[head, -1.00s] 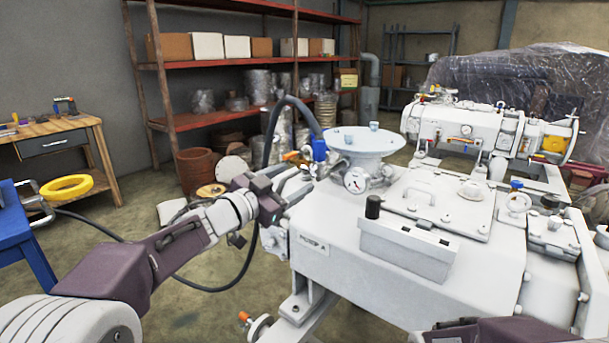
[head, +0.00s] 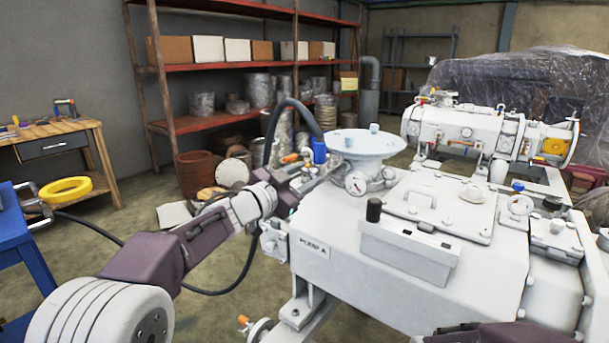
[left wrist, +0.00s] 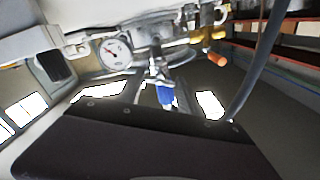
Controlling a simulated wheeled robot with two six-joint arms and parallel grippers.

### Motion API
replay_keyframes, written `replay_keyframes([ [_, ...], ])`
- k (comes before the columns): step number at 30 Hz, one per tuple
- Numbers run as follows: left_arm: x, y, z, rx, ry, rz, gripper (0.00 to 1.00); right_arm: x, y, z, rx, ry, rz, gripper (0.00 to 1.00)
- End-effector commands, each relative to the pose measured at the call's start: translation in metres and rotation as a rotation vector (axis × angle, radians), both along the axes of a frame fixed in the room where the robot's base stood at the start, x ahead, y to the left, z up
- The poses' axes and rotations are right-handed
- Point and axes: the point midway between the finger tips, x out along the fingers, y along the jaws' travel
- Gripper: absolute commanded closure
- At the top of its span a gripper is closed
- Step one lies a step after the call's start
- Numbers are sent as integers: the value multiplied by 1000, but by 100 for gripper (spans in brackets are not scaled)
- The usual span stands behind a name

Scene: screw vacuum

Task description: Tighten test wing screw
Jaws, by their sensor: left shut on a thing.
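The white pump (head: 330,225) carries a shallow round dish (head: 366,143), with a pressure gauge (head: 356,183) below it. My left gripper (head: 318,173) reaches in from the left, just left of the gauge and below a blue fitting (head: 319,151). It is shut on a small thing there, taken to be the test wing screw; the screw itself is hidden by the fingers. In the left wrist view the gauge (left wrist: 115,51), the blue fitting (left wrist: 166,96) and an orange-tipped lever (left wrist: 216,59) show beyond the dark gripper body. My right gripper is not in view.
A grey hose (head: 271,128) arches close behind my left gripper. A black cable (head: 245,255) hangs below it. A lidded panel (head: 410,248) with a black knob (head: 374,209) stands on the pump's front.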

Motion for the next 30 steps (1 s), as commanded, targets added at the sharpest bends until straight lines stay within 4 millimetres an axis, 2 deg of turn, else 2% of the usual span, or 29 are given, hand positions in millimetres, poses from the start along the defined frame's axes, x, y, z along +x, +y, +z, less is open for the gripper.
replay_keyframes([
  [3, 0, 0, 1, 58, -40, -1, 97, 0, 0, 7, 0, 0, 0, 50],
  [12, 0, 0, 0, 74, -52, 0, 97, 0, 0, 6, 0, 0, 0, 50],
  [13, 0, 0, 0, 74, -52, 0, 51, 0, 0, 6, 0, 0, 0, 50],
  [15, 0, 0, 0, 74, -52, 0, 35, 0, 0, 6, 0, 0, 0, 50],
  [25, -2, 2, 0, 74, -51, 1, 35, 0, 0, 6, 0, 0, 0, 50],
  [30, -23, 18, 2, 75, -52, 3, 35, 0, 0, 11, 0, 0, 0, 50],
])
